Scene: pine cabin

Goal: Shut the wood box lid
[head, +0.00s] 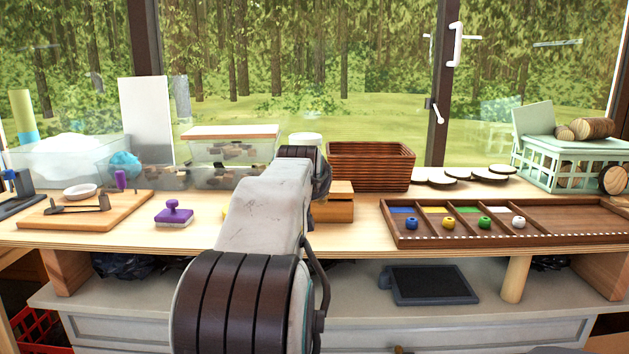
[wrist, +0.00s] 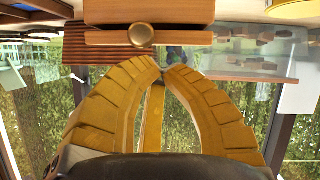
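The wood box (head: 333,211) stands on the bench in the head view, just right of my arm, which hides its left part. In the wrist view, which is upside down, the box body (wrist: 150,10) is at the top edge. Its lid (wrist: 105,38) is the strip below it, with a round knob (wrist: 141,35). A thin dark gap shows between lid and body; how far the lid stands open I cannot tell. My gripper (wrist: 160,66) has its yellow fingertips together with nothing between them, close to the knob but apart from it in the picture. My arm hides the gripper in the head view.
A wicker basket (head: 370,166) stands behind the box. A sectioned tray (head: 575,222) with coloured beads lies to the right. Clear bins (head: 232,152) stand behind left. A purple stamp (head: 174,214) and a wooden board (head: 85,214) lie left. Window glass is behind the bench.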

